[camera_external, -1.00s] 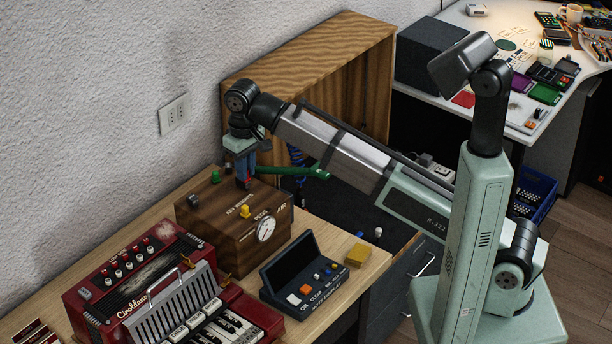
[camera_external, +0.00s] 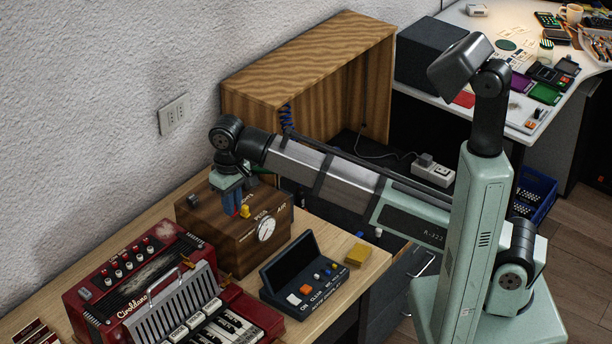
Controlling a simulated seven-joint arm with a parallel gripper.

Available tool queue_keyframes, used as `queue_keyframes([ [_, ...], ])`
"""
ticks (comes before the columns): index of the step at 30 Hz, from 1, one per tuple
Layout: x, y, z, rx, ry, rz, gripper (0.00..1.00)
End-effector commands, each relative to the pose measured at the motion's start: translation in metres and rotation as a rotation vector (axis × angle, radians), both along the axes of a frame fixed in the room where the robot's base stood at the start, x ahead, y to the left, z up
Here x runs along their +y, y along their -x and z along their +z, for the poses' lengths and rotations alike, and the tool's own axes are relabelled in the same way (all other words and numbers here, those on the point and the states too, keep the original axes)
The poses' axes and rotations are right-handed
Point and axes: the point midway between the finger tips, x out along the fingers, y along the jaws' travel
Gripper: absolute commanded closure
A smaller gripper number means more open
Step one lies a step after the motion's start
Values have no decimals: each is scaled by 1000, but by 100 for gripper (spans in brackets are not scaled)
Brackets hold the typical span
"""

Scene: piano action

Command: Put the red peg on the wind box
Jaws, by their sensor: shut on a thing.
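The wind box is a brown wooden box (camera_external: 207,238) with white lettering and a round white dial on its front, standing on the workbench. My gripper (camera_external: 236,212) is over the top of the wind box, pointing down, its blue fingers shut on the red peg (camera_external: 237,204). Only a thin strip of the peg shows between the fingers. Its lower end is close to the box top; I cannot tell whether it touches or sits in a hole. The green peg is hidden behind my gripper.
A red accordion (camera_external: 130,275) stands at the front left, and a dark control box with buttons (camera_external: 305,275) is right of the wind box. A yellow block (camera_external: 358,254) lies near the bench edge. An open wooden case (camera_external: 305,62) stands behind.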

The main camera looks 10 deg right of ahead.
Motion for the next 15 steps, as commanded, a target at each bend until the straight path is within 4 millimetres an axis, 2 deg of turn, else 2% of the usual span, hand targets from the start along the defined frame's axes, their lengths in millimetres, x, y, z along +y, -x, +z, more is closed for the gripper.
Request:
queue_keyframes([
  [9, -1, 0, -32, 1, 2, 0, 100],
  [15, 0, 0, -36, 0, 0, 0, 100],
])
